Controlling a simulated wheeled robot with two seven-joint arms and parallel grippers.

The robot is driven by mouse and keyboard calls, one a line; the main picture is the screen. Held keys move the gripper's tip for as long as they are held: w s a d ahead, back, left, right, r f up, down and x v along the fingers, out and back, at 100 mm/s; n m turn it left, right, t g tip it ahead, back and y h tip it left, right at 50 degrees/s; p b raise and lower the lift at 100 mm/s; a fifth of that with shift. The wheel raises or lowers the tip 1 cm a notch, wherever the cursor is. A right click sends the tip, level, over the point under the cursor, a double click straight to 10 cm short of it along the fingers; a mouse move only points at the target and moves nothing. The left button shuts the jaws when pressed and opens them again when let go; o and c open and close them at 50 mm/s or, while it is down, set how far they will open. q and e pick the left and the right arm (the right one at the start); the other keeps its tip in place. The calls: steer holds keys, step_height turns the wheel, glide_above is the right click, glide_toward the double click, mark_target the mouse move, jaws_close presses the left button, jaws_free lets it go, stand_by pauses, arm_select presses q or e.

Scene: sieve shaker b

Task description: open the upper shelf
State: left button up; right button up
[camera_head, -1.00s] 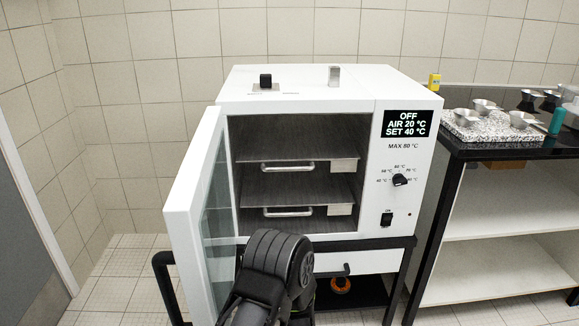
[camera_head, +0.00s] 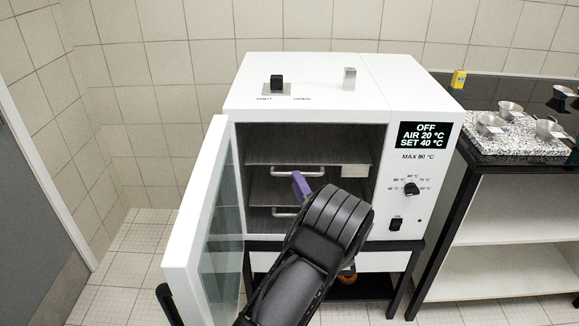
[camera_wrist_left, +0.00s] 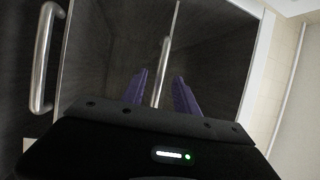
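The white oven (camera_head: 290,95) stands with its glass door (camera_head: 205,215) swung open to the left. Inside are an upper shelf (camera_head: 290,145) and a lower shelf (camera_head: 262,190), each with a metal bar handle. My left gripper has purple fingers, one showing in the head view just below the upper handle (camera_head: 285,171). In the left wrist view my left gripper (camera_wrist_left: 160,95) is open, and the upper handle (camera_wrist_left: 164,50) lies between the fingers in the picture, apparently just beyond their tips. The lower handle (camera_wrist_left: 43,60) is at the left there. My right gripper is not in view.
The open door leaves a narrow gap left of my left arm. A control panel (camera_head: 420,150) reads OFF. A dark-topped bench (camera_head: 510,165) with a speckled slab (camera_head: 485,140) and several metal pans stands at the right. The floor at the left is clear.

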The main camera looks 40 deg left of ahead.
arm_select(q)
steer(key=x, duration=0.7)
steer(key=shift+a, duration=0.15)
steer(key=shift+w, duration=0.15)
steer(key=shift+c, duration=0.5)
jaws_close()
steer(key=shift+f, duration=0.15)
stand_by(0.5)
